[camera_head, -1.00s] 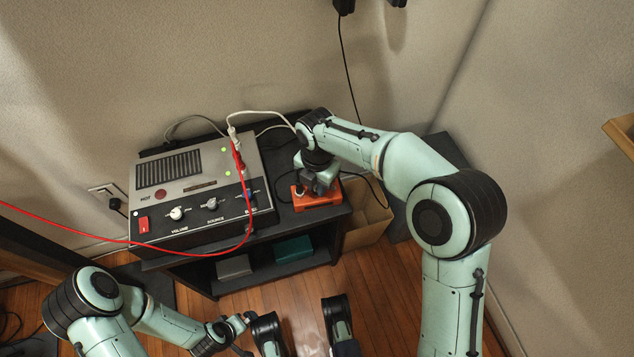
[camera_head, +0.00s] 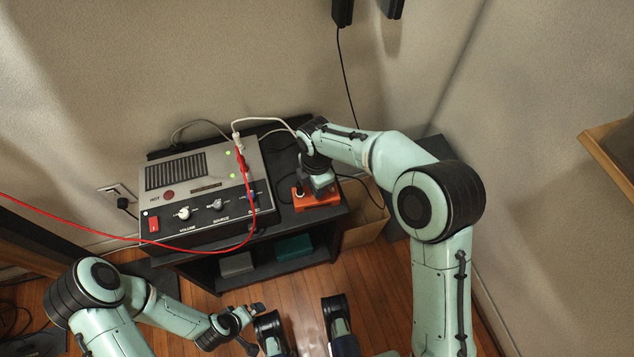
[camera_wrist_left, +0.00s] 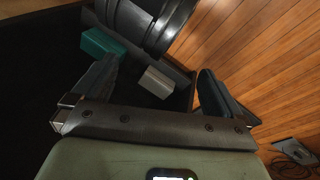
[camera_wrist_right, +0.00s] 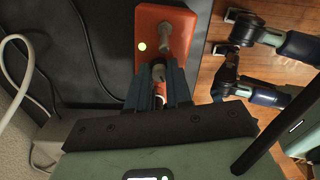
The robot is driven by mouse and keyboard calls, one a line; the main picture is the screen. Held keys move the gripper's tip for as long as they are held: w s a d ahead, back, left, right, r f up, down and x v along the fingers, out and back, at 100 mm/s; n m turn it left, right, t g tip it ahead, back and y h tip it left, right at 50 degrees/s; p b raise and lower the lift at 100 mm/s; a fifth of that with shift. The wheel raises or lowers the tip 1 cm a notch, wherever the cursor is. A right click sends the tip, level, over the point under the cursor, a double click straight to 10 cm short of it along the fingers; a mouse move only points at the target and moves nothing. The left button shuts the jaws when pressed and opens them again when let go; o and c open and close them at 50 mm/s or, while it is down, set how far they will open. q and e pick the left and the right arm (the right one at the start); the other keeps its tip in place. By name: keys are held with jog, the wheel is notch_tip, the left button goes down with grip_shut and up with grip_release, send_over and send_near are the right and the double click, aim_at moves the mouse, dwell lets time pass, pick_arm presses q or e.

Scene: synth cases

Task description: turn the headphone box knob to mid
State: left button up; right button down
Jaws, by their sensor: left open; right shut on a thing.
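The headphone box is a small orange box (camera_head: 327,200) on the right end of the dark stand's top, beside the large grey radio-like unit. My right gripper (camera_head: 318,188) reaches down over it and covers part of its top. In the right wrist view the orange box (camera_wrist_right: 146,22) shows a lit yellow-green lamp and a grey cylindrical part. My right gripper (camera_wrist_right: 158,84) is shut on the knob (camera_wrist_right: 158,72), which is mostly hidden between the fingers; its pointer cannot be read. My left gripper (camera_wrist_left: 157,78) is open and empty, low in front of the stand.
The grey unit (camera_head: 200,170) has several knobs, a red switch and a red cable (camera_head: 250,205) hanging across its front. A white cable (camera_head: 262,120) arches behind. A cardboard box (camera_head: 362,220) stands right of the stand. A grey block (camera_head: 236,264) and teal block (camera_head: 294,247) lie on the lower shelf.

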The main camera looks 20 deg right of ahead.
jog(key=m+p, duration=0.1)
jog(key=m, duration=0.1)
jog(key=shift+m, duration=0.4)
pick_arm(q)
jog(key=s+d+r+g+h+p, duration=0.1)
jog(key=s+d+r, duration=0.1)
jog(key=s+r, duration=0.1)
jog(key=shift+s+d+r+p, duration=0.15)
jog(key=shift+s+r+p, duration=0.2)
jog(key=shift+s, duration=0.55)
pick_arm(e)
jog(key=shift+m, duration=1.8)
jog(key=c, duration=1)
grip_release()
pick_arm(q)
jog(key=shift+m+g, duration=0.3)
jog(key=shift+g, duration=0.4)
jog(key=s+r+p, duration=0.1)
jog(key=s+d+r+p, duration=0.1)
jog(key=r, duration=0.1)
jog(key=shift+s+p, duration=0.35)
jog(key=shift+s, duration=0.05)
pick_arm(e)
notch_tip(320, 180, up, 13)
jog(key=shift+r, duration=0.15)
